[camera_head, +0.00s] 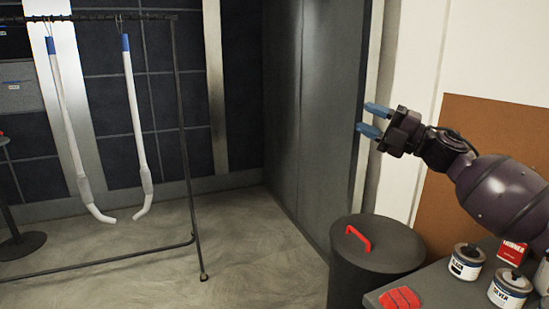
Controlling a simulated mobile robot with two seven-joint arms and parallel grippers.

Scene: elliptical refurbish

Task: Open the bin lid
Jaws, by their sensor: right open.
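The bin (362,287) is a dark grey round bin standing on the floor at the lower right of the middle. Its lid (390,246) is on and closed, with a red handle (358,238) on top. My right gripper (372,120) is open and empty, with two blue fingertips pointing left. It is well above the lid and apart from it. My left gripper is not in view.
A table (440,285) right of the bin holds several cans (466,262), a red box (512,252) and a red item (399,298). A black rack (189,200) with white hanging tubes (137,120) stands left. The floor (265,245) between is clear.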

